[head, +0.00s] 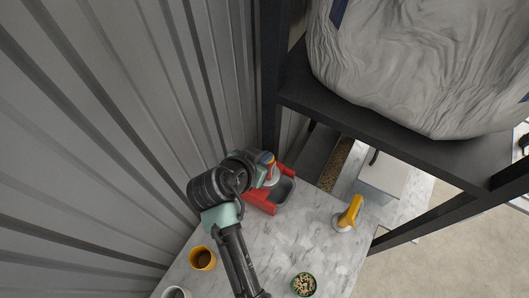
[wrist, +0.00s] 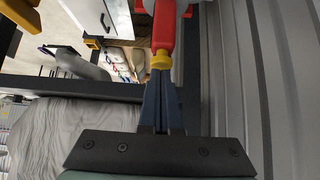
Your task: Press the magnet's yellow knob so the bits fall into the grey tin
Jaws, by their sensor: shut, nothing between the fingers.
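The magnet's yellow knob (wrist: 160,60) shows in the wrist view at the near end of a red body (wrist: 164,25). My gripper (wrist: 160,78) is shut and empty, its dark blue fingers together and their tips right at the knob. I cannot tell whether they touch it. In the head view my gripper (head: 265,160) is over the red part (head: 260,202) at the grey tin (head: 286,189). The tin stands on the marble table, and my arm partly hides it and the red parts around it. No bits can be made out there.
A yellow-handled tool (head: 350,213) stands on the marble table (head: 315,235) to the right. An orange cup (head: 202,258), a pale cup (head: 175,292) and a bowl of bits (head: 304,284) are nearer. A dark shelf (head: 400,150) with a grey sack (head: 410,60) overhangs the right; a ribbed wall (head: 120,130) is left.

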